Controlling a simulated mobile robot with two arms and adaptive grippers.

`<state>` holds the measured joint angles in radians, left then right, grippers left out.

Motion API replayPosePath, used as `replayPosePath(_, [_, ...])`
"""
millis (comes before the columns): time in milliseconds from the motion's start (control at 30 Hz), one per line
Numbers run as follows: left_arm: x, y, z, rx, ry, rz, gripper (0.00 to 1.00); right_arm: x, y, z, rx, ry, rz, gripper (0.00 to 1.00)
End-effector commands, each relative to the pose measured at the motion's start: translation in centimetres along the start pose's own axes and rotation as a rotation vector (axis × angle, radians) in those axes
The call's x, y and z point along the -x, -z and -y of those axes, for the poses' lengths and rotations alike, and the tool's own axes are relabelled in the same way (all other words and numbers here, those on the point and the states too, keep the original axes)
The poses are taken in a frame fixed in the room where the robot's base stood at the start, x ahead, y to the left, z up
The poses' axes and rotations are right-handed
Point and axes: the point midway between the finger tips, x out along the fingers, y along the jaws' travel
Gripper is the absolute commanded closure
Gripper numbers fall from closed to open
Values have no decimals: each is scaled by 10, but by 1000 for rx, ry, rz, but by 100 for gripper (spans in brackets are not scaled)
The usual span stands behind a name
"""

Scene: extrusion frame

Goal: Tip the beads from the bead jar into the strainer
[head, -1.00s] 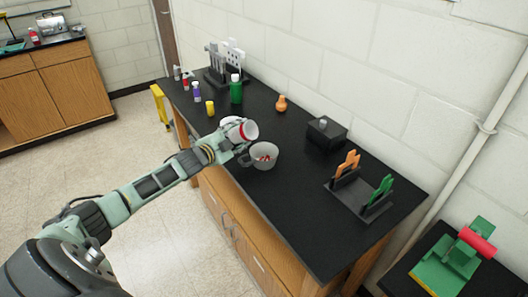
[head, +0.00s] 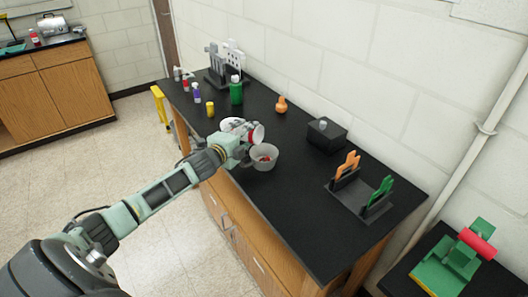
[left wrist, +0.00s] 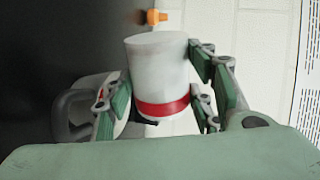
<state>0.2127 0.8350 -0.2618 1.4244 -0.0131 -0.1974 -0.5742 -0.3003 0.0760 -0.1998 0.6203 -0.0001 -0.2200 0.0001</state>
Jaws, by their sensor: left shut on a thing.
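The bead jar (head: 258,134), white with a red band, is tipped on its side just above the strainer. It also shows in the left wrist view (left wrist: 158,70). My left gripper (head: 240,141) is shut around it, with a finger on each side in the left wrist view. The strainer (head: 271,164) is a grey bowl standing on the black bench top, and red beads lie inside it. A grey curved part, perhaps the strainer's rim or handle, shows beside the jar in the left wrist view. The jar's inside is hidden. My right gripper is out of view.
A yellow bottle (head: 210,109), green bottle (head: 236,92) and orange flask (head: 281,104) stand behind. A dark box (head: 326,135) and a rack (head: 362,197) stand right.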

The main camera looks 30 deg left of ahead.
Motion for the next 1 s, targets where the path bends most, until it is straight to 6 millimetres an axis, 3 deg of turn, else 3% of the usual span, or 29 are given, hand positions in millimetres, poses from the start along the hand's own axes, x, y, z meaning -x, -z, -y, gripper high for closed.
replayPosePath(1000, [-2, 8, -6, -192, 2, 39, 77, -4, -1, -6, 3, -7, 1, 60])
